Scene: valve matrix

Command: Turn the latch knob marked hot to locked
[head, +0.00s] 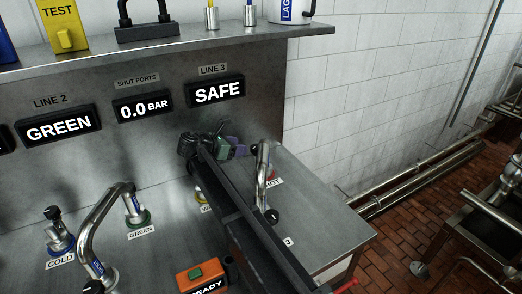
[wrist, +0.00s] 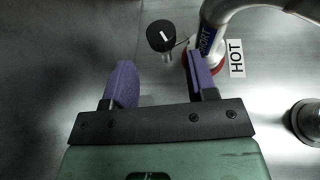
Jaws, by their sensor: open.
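The hot latch knob (wrist: 160,35) is a small black knob with a white line on its top, on a short metal stem beside a red-collared port. The HOT label (wrist: 236,58) is right of that port; it also shows in the head view (head: 274,182). My gripper (wrist: 160,62) has two purple fingers, set apart with nothing between them. The knob appears just beyond the fingertips, roughly in line with the gap.
A bent metal pipe (wrist: 245,8) rises from the hot port, close to the right finger. Another black knob (wrist: 306,120) is at the right. COLD (head: 60,262) and GREEN (head: 141,233) ports stand left. Displays (head: 215,92) and a shelf (head: 180,42) are behind.

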